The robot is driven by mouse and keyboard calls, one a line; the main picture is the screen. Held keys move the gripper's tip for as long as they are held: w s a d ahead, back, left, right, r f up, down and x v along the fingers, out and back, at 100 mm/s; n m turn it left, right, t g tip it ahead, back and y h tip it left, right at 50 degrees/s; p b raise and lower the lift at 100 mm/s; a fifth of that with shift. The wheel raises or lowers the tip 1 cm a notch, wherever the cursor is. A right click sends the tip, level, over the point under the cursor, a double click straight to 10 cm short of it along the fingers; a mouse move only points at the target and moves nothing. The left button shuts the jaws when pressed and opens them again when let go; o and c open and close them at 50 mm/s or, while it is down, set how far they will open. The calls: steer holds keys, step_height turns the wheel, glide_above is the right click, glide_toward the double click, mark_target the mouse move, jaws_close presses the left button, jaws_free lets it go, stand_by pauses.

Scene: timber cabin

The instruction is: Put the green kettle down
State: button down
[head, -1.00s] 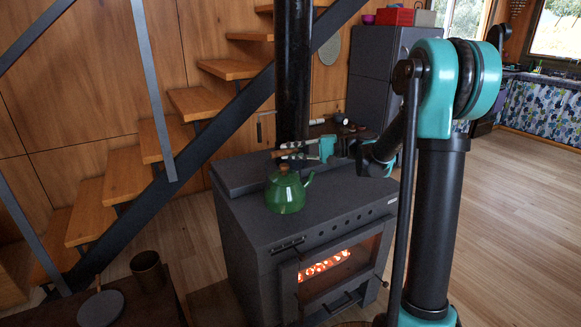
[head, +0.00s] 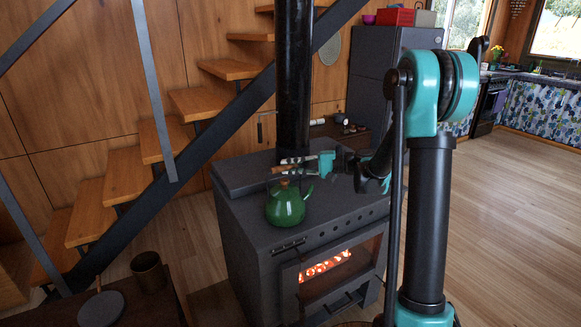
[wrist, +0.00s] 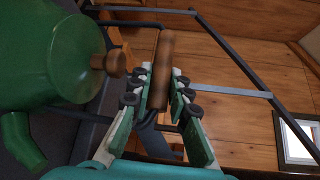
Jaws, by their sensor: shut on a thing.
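The green kettle (head: 286,208) is upright over the stove top, near its front left part. It is on the dark stove (head: 240,215) or very close above it; I cannot tell if its base touches. My gripper (head: 292,164) reaches in from the right above the kettle, with its fingers around the wooden handle. In the wrist view, the brown handle (wrist: 162,72) lies between the fingers of my gripper (wrist: 160,82). The green kettle body (wrist: 50,55) with its wooden lid knob (wrist: 110,62) fills the left side there, and its base is out of view.
A black flue pipe (head: 293,80) rises behind the kettle. A fire glows behind the stove's glass door (head: 325,268). A dark table (head: 145,305) with a brown pot (head: 147,272) and a pan (head: 100,308) stands at the front left. Wooden stairs (head: 125,202) climb behind.

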steer(key=c, duration=1.4)
jaws_free()
steer(key=shift+c, duration=0.2)
steer(key=shift+d+r, duration=0.1)
steer(key=shift+r, duration=0.05)
steer(key=d+r, duration=0.1)
steer(key=d, duration=1.1)
steer(key=s+d+f+t+h, duration=0.1)
steer(key=s+f+h, duration=0.8)
steer(key=s, duration=0.5)
steer(key=s+d+f+n+t+h, duration=0.2)
steer(key=s+d+f+h, duration=0.5)
steer(key=s+d, duration=0.5)
steer(key=shift+s+d+f+h, duration=0.2)
steer(key=shift+s+f+h, duration=0.15)
steer(key=shift+f, duration=0.85)
